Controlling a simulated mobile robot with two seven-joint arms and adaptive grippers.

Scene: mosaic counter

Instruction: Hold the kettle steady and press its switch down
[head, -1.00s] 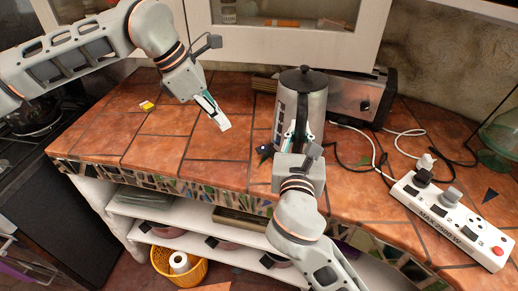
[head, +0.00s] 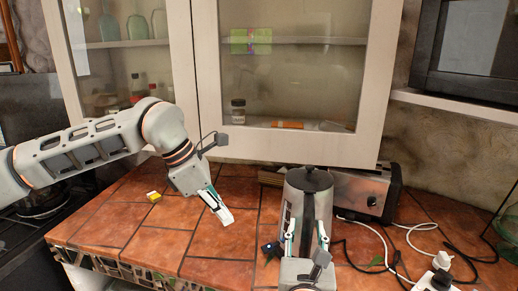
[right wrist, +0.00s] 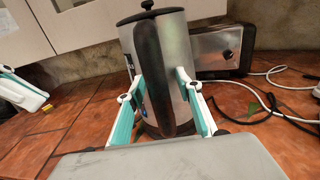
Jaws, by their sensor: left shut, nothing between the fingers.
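The kettle (head: 294,205) is a silver metal jug with a black lid and black handle, upright on the counter. It fills the middle of the right wrist view (right wrist: 186,50). My right gripper (head: 306,238) is at its handle, one finger on each side and closed against it in the right wrist view (right wrist: 160,80). My left gripper (head: 226,218) is shut and empty, left of the kettle and apart from it. A small dark blue piece (head: 270,248) shows low at the kettle's left side; I cannot tell whether it is the switch.
A metal toaster (head: 365,190) stands behind the kettle at right. White and black cables and a power strip (head: 434,281) lie on the right. A small yellow object (head: 153,197) lies at left. Cabinet doors (head: 290,90) close off the back.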

